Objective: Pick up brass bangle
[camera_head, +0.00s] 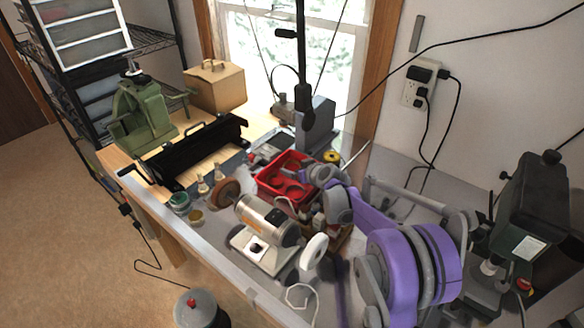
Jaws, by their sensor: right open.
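My right arm, purple and grey, comes in from the lower right over the workbench (200,238). My right gripper (317,174) is open, at the right edge of a red bin (262,186). It is small in the picture and seen partly from behind, and I see nothing held in it. A small yellow ring-like thing (331,156) with a dark middle lies just behind the gripper. I cannot tell whether it is the brass bangle. No other bangle can be made out clearly; the bin's contents are partly hidden by my arm. My left gripper is out of view.
A bench grinder (263,222) with a white wheel stands in front of the bin. Small jars (180,201) are at the left. A black metal bender (198,150) and green vise (140,112) stand farther left. A drill press (525,225) is at the right.

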